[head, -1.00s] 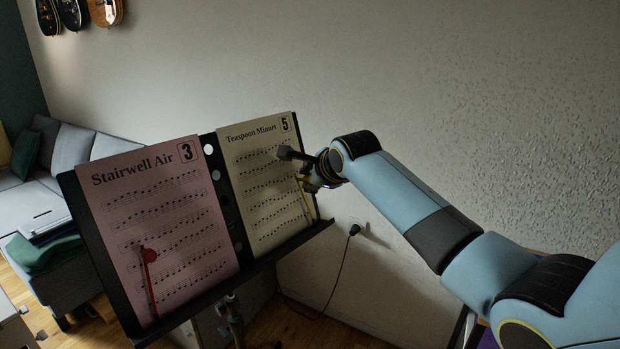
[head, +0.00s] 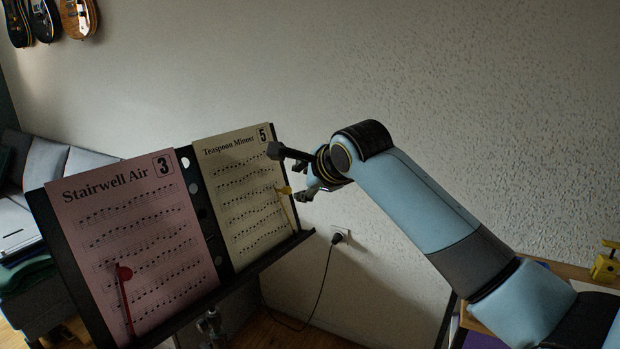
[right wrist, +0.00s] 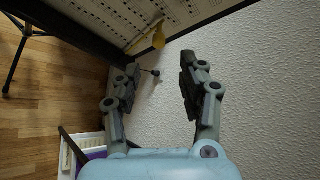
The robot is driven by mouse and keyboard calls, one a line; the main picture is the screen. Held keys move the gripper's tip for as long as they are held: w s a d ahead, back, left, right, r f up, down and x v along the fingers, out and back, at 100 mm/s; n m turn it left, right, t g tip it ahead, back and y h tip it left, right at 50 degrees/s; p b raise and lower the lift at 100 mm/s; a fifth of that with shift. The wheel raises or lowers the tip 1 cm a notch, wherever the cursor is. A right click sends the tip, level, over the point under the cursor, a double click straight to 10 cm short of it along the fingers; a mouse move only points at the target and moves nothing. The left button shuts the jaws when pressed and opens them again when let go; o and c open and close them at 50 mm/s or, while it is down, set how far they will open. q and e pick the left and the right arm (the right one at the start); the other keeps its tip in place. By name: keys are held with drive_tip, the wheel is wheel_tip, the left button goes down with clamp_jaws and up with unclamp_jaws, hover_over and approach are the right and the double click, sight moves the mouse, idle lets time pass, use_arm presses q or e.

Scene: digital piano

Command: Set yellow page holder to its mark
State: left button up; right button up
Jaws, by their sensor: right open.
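The yellow page holder (head: 284,191) lies on the cream "Teaspoon Minuet" page (head: 240,185), near its right edge. Its knob sits partway up the page, and its thin stem runs down to the stand's ledge. It also shows at the top of the right wrist view (right wrist: 158,39). My right gripper (head: 289,173) is open and empty beside the page's right edge. In the right wrist view its spread fingers (right wrist: 160,68) point toward the holder, with a gap between them and the knob. I cannot make out a clear mark for the holder. My left gripper is out of view.
The black music stand (head: 160,338) also carries the pink "Stairwell Air" page (head: 130,240) with a red page holder (head: 123,273). A wall socket with a plug (head: 339,236) is behind. The space right of the stand, before the wall, is free.

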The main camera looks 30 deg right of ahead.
drive_tip(key=shift+v, duration=1.85)
drive_tip(key=s+f+n+g+b, duration=0.25)
drive_tip(key=s+f, duration=0.45)
drive_tip(key=f, duration=0.9)
drive_tip(key=s+f+n+g+b, duration=0.1)
drive_tip(key=s+f+g+b, duration=0.25)
drive_tip(key=s+f, duration=0.85)
drive_tip(key=s+f+n+g+b, duration=0.2)
drive_tip(key=s+f+b, duration=0.1)
drive_tip(key=f, duration=1.6)
drive_tip(key=s+a+f+n+b, duration=0.1)
drive_tip(key=s+f+n, duration=0.5)
drive_tip(key=s, duration=0.4)
drive_tip(key=s+a+f+n+g+b, duration=0.1)
drive_tip(key=s+f+n, duration=0.5)
drive_tip(key=s, duration=0.5)
drive_tip(key=s+a+f+n+g+b, duration=0.1)
drive_tip(key=s+f+n, duration=0.6)
drive_tip(key=s, duration=0.3)
drive_tip(key=shift+s+f+y+b, duration=0.15)
drive_tip(key=shift+f+y+b, duration=0.2)
drive_tip(key=shift+f, duration=0.3)
